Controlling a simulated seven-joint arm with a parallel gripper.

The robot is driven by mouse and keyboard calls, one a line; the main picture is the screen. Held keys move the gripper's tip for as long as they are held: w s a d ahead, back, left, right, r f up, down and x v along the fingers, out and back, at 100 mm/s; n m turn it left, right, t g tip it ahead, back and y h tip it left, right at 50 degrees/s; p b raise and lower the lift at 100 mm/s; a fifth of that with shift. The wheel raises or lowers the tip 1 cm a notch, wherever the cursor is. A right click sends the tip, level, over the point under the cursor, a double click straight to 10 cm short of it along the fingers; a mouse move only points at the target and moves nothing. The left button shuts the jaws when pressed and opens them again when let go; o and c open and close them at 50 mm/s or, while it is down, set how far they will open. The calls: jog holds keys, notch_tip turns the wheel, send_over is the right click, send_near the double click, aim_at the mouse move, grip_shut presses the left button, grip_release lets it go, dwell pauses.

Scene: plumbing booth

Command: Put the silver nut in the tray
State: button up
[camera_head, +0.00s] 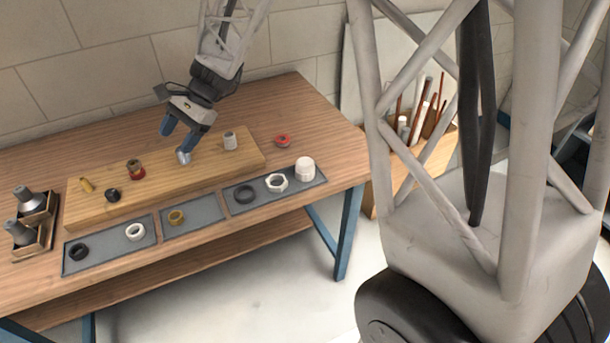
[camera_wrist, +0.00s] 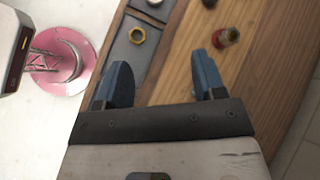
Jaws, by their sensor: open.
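A small shiny silver piece (camera_head: 183,157), which looks like the silver nut, is on the wooden board (camera_head: 110,210) just below my gripper (camera_head: 176,140). Its exact shape is too small to tell. My gripper is open, with its two blue fingers pointing down, and nothing shows between them. In the wrist view, my gripper (camera_wrist: 160,68) has bare wood between its fingers, and the silver piece does not show. The grey tray (camera_head: 198,214) lies along the table's front edge, with sections holding a brass nut (camera_head: 176,217), rings and a pale hex nut (camera_head: 277,183).
On the board are a grey cylinder (camera_head: 230,141), a red-brown fitting (camera_head: 135,170), a dark piece (camera_head: 112,195) and a yellow piece (camera_head: 87,185). A red ring (camera_head: 283,140) lies right of the board. Grey fittings in wooden holders (camera_head: 35,205) stand at the left.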

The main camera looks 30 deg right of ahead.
jog(key=s+d+r+n+t+h, duration=0.1)
jog(key=s+d, duration=0.4)
jog(key=s, duration=0.5)
jog(key=s+d+r+n+t+h, duration=0.2)
jog(key=s+d+n+h, duration=0.3)
jog(key=s, duration=0.5)
jog(key=s+d+r+n+t+h, duration=0.1)
jog(key=s+d+r+n+h, duration=0.2)
jog(key=s+d, duration=0.4)
jog(key=shift+s+d+r+n+t, duration=0.3)
jog(key=shift+s+n, duration=0.4)
jog(key=shift+s, duration=1.3)
jog(key=shift+o, duration=0.5)
jog(key=shift+a+r, duration=0.1)
jog(key=shift+w, duration=0.1)
